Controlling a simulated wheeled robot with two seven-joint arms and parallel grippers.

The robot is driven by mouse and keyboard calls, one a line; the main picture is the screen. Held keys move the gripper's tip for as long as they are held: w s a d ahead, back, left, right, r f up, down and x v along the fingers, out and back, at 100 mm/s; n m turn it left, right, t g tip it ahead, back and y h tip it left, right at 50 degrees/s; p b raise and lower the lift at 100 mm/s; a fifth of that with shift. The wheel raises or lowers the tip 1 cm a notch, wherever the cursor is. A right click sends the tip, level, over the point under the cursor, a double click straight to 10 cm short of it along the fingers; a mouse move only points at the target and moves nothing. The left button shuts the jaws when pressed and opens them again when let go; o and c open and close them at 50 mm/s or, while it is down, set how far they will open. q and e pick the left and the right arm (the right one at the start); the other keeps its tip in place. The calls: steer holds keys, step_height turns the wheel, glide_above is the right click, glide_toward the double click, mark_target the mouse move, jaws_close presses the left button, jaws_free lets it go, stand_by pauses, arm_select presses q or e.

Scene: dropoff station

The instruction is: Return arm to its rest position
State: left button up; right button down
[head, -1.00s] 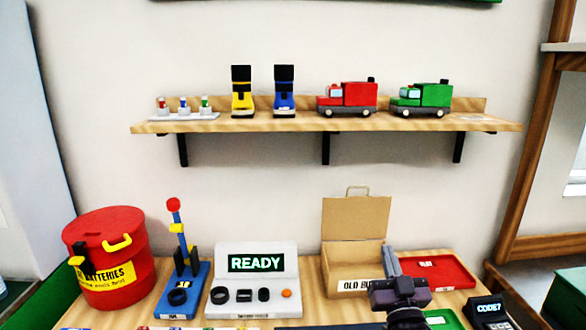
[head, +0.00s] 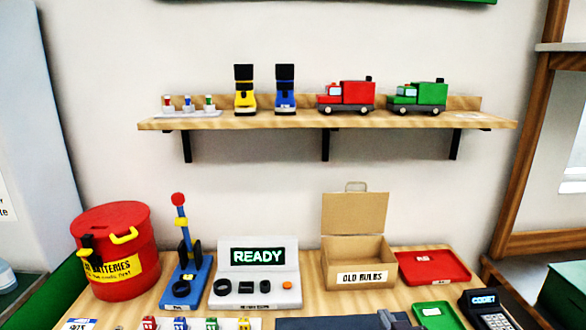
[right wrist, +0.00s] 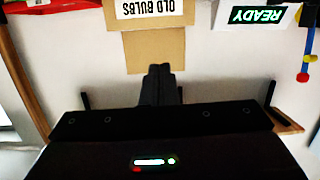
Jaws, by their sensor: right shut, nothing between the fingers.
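My right gripper (right wrist: 159,70) is shut and empty in the right wrist view, its dark fingers together. My left gripper is not in view.
The wooden table holds a red batteries bin (head: 115,240), a blue stand (head: 186,285), a grey READY console (head: 258,256), a red tray (head: 433,268), a green tray (head: 437,316) and a keypad device (head: 490,310). A wall shelf (head: 325,122) carries toy trucks and boots.

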steer(key=s+f+g, duration=0.3)
steer(key=s+g, duration=0.1)
steer(key=s, duration=0.4)
steer(key=s+f+n+g+h, duration=0.1)
steer(key=s+f+g, duration=0.3)
steer(key=s, duration=0.4)
steer(key=s+f+g, duration=0.3)
steer(key=s+g, duration=0.1)
steer(key=s, duration=0.4)
step_height(320, 180, down, 30)
steer(key=s+g, duration=0.2)
steer(key=s, duration=0.1)
steer(key=s+d+f, duration=0.1)
steer(key=s+f, duration=0.8)
steer(key=s+d+f, duration=0.2)
steer(key=s+f, duration=0.7)
steer(key=s, duration=0.1)
steer(key=shift+s+d+f+g, duration=0.15)
steer(key=shift+d+g, duration=0.1)
steer(key=shift+g, duration=0.15)
